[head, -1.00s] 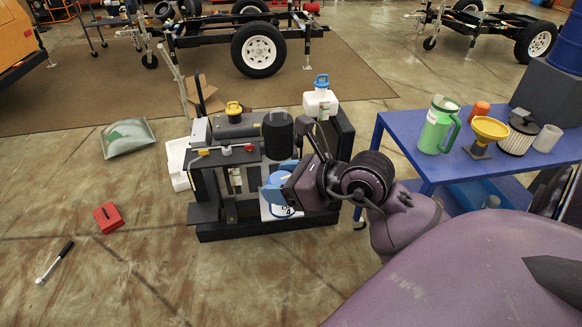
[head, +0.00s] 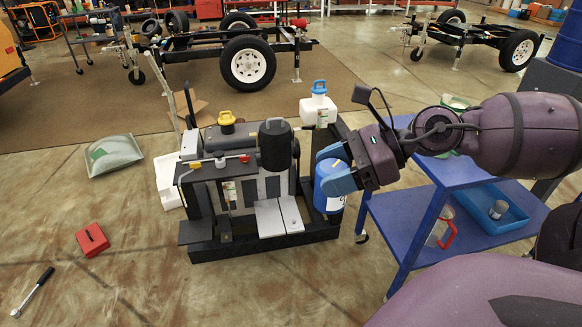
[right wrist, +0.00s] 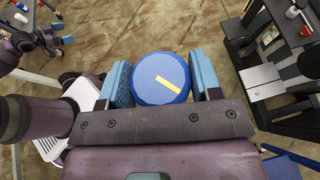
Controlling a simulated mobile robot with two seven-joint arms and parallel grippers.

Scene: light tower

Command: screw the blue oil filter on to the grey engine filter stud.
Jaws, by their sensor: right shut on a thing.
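The blue oil filter (head: 327,188) is a blue cylinder with a white label, held roughly upright at the right side of the engine in the head view. My right gripper (head: 334,168) is shut on it, one blue finger on each side. The right wrist view shows the filter's round end (right wrist: 160,80) with a yellow stripe between the fingers. The grey and black engine (head: 240,185) stands on a black frame; I cannot make out the filter stud. My left gripper (right wrist: 62,34) shows small in the right wrist view, its blue fingers apart and empty.
A light grey plate (head: 278,215) lies at the engine's front. A white jug with a blue cap (head: 318,108) stands behind it. The blue table (head: 385,208) is close at the right, under my right arm. A red box (head: 92,240) and a ratchet (head: 33,292) lie on open floor.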

